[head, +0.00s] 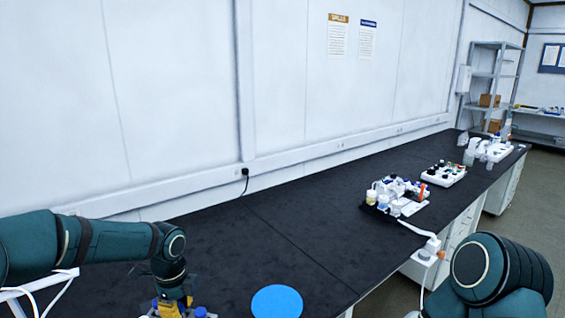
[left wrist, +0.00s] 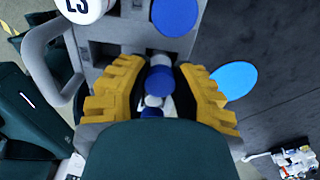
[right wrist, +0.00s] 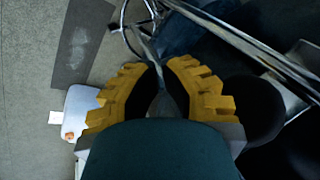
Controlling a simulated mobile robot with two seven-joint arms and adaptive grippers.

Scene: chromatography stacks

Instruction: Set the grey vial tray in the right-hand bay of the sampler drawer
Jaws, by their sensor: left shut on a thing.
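In the left wrist view a grey body (left wrist: 98,72) with dark recesses and a looped grey handle (left wrist: 38,62) lies beyond my fingers. I cannot tell whether it is the vial tray or part of the sampler. My left gripper (left wrist: 162,68) is shut on a blue-capped thing (left wrist: 160,82); a white cap and another blue one show closer to the palm. The fingers hide the rest of it. In the head view this gripper (head: 174,306) is low at the front left. My right gripper (right wrist: 160,65) is open and empty above the floor. No drawer bay is clearly visible.
A light blue disc (head: 277,302) lies on the black bench (head: 250,250). A white bottle (left wrist: 84,8) marked with letters and a dark blue disc (left wrist: 175,14) are near my left gripper. Clusters of bottles (head: 395,195) stand farther right. The middle bench is clear.

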